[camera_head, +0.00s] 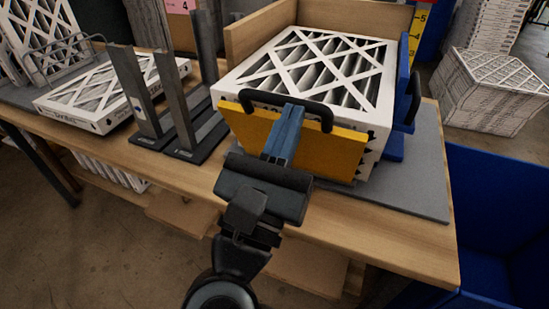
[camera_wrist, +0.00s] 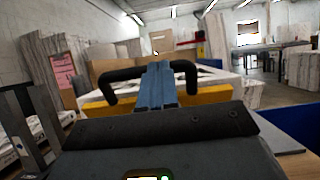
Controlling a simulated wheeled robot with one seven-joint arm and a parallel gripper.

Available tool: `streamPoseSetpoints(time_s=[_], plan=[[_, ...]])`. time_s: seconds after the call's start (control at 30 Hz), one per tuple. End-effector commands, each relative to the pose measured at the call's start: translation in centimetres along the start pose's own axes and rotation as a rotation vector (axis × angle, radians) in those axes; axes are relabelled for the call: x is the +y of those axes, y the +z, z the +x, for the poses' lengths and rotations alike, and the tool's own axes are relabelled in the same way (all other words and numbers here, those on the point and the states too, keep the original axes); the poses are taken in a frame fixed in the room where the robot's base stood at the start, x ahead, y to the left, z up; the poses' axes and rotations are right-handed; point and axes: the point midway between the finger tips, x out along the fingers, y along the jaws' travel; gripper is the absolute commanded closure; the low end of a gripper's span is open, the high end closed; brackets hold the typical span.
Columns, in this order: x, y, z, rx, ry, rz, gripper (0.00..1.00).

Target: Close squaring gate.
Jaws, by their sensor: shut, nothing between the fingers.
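A yellow gate panel (camera_head: 338,155) with a black handle (camera_head: 318,108) stands upright at the front of a stack of white framed filters (camera_head: 310,65). It looks close to or against the stack's front face; I cannot tell if they touch. My gripper (camera_head: 288,125) is shut, its blue fingers at the middle of the yellow gate beneath the handle bar. In the wrist view the fingers (camera_wrist: 157,85) sit between the two ends of the black handle (camera_wrist: 120,75), with the yellow gate (camera_wrist: 205,95) behind them. A blue side plate (camera_head: 404,85) with a black handle stands at the stack's right.
Dark upright brackets (camera_head: 160,95) stand left of the stack. A single filter (camera_head: 95,95) lies further left. Wooden boards back the stack. A blue bin (camera_head: 500,220) is at the right, and more filters (camera_head: 492,90) stand behind it. The grey mat (camera_head: 425,170) is bare at its right.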

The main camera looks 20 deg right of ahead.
Motion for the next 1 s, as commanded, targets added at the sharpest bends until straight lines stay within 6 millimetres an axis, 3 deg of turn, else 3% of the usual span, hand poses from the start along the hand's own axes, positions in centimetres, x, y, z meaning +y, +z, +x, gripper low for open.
streamPoseSetpoints(time_s=[0.53,0.73,1.0], plan=[[-0.1,1.2,6.8,0.223,-0.004,0.002,1.00],[-0.1,0.6,8.5,0.359,-0.003,0.001,1.00],[0.0,-0.7,10.1,0.406,-0.001,0.002,1.00]])
